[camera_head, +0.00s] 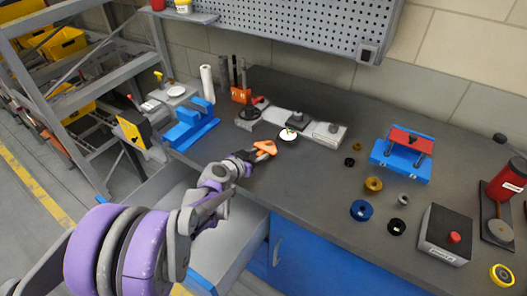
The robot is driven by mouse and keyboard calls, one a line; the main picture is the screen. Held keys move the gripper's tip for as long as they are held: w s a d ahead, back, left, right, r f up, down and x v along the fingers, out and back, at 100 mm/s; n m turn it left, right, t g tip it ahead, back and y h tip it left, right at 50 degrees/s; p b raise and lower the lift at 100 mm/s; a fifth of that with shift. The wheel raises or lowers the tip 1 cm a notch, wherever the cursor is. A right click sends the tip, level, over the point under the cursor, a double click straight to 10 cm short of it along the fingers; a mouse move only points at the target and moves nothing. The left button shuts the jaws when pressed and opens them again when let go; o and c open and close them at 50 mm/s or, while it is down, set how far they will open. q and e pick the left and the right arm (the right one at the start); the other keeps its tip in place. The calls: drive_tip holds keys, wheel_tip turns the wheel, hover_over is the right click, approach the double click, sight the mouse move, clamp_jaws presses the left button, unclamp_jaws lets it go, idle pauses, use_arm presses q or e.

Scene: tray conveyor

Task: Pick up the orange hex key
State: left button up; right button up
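A small orange piece (266,147), which looks like the orange hex key, is on the dark workbench just beyond the tip of my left gripper. My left gripper (248,156) reaches in from the lower left, low over the bench near its front edge. Its fingertips are at or against the orange piece. They are too small to tell whether they are open or shut, or whether they hold it. My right gripper is not in view.
Behind the orange piece are a white disc (288,134) and a grey device (322,133). A blue vise (192,125) stands left, and a blue-and-red fixture (402,153) right. Rings and a red-button box (445,236) lie front right. An open drawer (232,235) is below my arm.

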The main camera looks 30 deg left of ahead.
sight(257, 157)
use_arm(q)
clamp_jaws()
wheel_tip(257, 157, up, 10)
drive_tip(key=p, duration=0.1)
drive_tip(key=shift+p, duration=0.3)
